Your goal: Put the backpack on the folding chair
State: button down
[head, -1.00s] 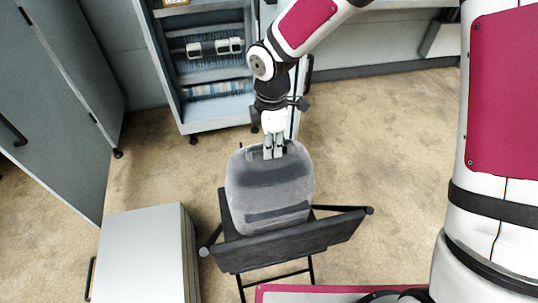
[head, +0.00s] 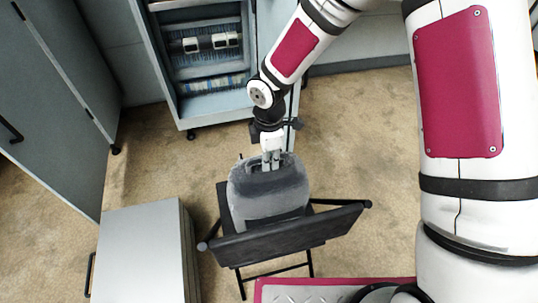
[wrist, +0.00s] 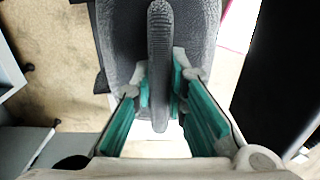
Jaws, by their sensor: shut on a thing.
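The grey backpack (head: 268,194) is at the black folding chair (head: 285,238), over the seat and behind the backrest as seen in the head view. The backrest hides its lower part, so I cannot tell whether it rests on the seat. My gripper (head: 271,163) is at the top of the backpack, pointing down. In the wrist view my gripper (wrist: 160,100) has its teal finger pads on both sides of the backpack's top handle (wrist: 160,60), shut on it. The grey backpack body (wrist: 120,35) lies beyond the handle.
A pale cabinet (head: 143,250) stands left of the chair. An open blue-grey electrical cabinet (head: 205,106) stands behind it, and a tall grey cabinet (head: 50,110) is at the far left. Carpet floor (head: 370,130) is free to the right behind the chair.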

jog(key=c, duration=1.6)
grip_release()
notch_tip(320, 180, up, 12)
jog(key=shift+r, duration=0.1)
